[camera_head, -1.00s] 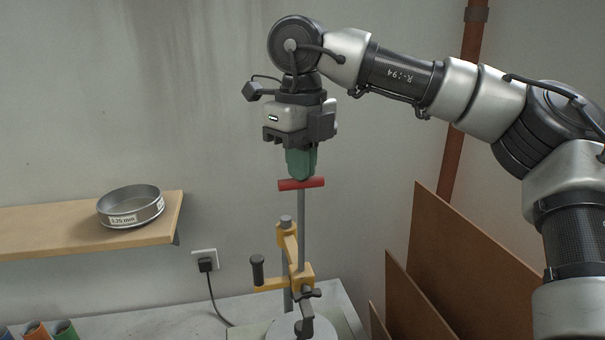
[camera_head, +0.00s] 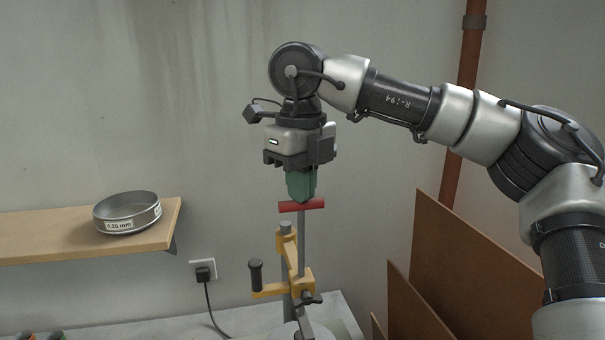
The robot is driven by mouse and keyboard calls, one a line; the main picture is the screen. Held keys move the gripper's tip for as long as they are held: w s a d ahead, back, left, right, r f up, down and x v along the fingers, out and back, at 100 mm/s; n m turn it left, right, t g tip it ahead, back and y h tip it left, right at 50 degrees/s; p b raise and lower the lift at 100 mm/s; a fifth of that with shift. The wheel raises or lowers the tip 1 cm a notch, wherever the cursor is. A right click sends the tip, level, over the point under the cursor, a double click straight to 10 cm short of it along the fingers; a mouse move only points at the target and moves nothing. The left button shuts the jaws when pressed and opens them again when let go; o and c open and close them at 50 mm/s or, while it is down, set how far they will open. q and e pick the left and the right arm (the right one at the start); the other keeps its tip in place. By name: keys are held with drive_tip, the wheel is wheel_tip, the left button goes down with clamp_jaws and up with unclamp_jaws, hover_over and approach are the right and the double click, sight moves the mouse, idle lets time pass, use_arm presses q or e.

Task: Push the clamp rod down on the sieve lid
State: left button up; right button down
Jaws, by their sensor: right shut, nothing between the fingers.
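The clamp rod is a grey upright bar (camera_head: 301,235) with a red crossbar handle (camera_head: 288,207) on top. It runs down beside a yellow bracket (camera_head: 287,250) on a grey post. My right gripper (camera_head: 302,198) points straight down with its green fingers shut and empty. Its fingertips sit on the middle of the red handle, apparently touching it. A grey round surface, possibly the sieve lid (camera_head: 283,332), shows only as a sliver at the bottom edge. Whether the rod's lower end touches the lid is out of view. My left gripper is not in view.
A metal sieve (camera_head: 128,213) labelled 0.25 mm stands on a wooden wall shelf (camera_head: 60,247) at left. A black knob (camera_head: 255,272) sticks up from the bracket's left arm. Brown boards (camera_head: 460,270) lean at right. A cable hangs from a wall socket (camera_head: 203,268).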

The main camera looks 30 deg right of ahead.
sight(301, 210)
drive_tip(key=shift+f+b, duration=1.65)
drive_tip(key=shift+f, duration=0.55)
drive_tip(key=shift+r+p, duration=2.65)
drive_tip(key=shift+r, duration=0.95)
